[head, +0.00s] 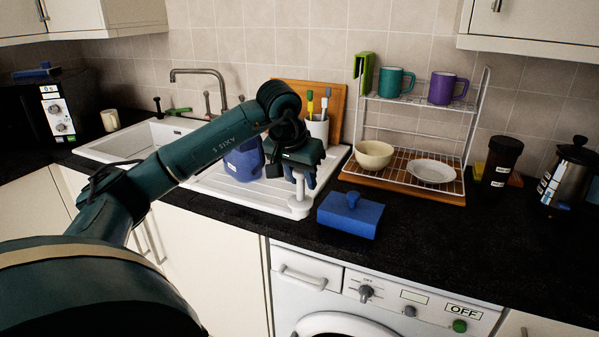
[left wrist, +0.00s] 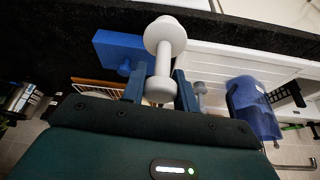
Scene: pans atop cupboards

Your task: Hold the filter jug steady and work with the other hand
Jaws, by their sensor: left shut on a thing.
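The blue filter jug (head: 243,163) stands on the white draining board, left of and behind my left gripper. It also shows at the right of the left wrist view (left wrist: 253,108). My left gripper (head: 303,176) is shut on a white spool-shaped piece (head: 300,204), which is upright with a wide lower end near the board's front right corner. In the left wrist view this piece (left wrist: 164,48) sits between the two fingers. Whether its base touches the board is unclear. A blue block with a knob (head: 350,216) lies on the black worktop to the right. My right gripper is not in view.
A wire rack (head: 465,130) holds mugs, a cream bowl (head: 374,155) and a white plate (head: 432,171). A brush pot (head: 317,130) stands behind my gripper. A dark cup (head: 502,163) and a metal pot (head: 568,175) stand right. The front right worktop is clear.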

